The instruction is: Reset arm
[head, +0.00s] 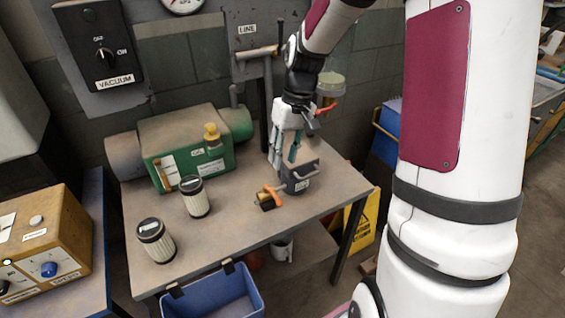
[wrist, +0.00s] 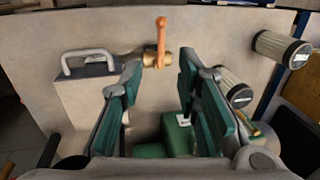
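My gripper (head: 296,152) hangs pointing down over the right part of the workbench (head: 240,231), close to a dark box with a handle (head: 299,180). In the wrist view my gripper (wrist: 159,72) has its two teal-padded fingers apart, with nothing held between them. The handled box (wrist: 87,82) lies left of the fingers in that view. A brass valve with an orange handle (head: 268,197) lies on the bench in front of the box; it also shows beyond the fingertips in the wrist view (wrist: 158,58). Whether the fingers touch the box is unclear.
Two ribbed filters, one at the front (head: 156,241) and one behind (head: 195,197), stand on the bench left. A green pump unit (head: 190,155) sits at the back. A vertical pipe (head: 267,100) rises behind my gripper. A blue bin (head: 213,299) is below the front edge.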

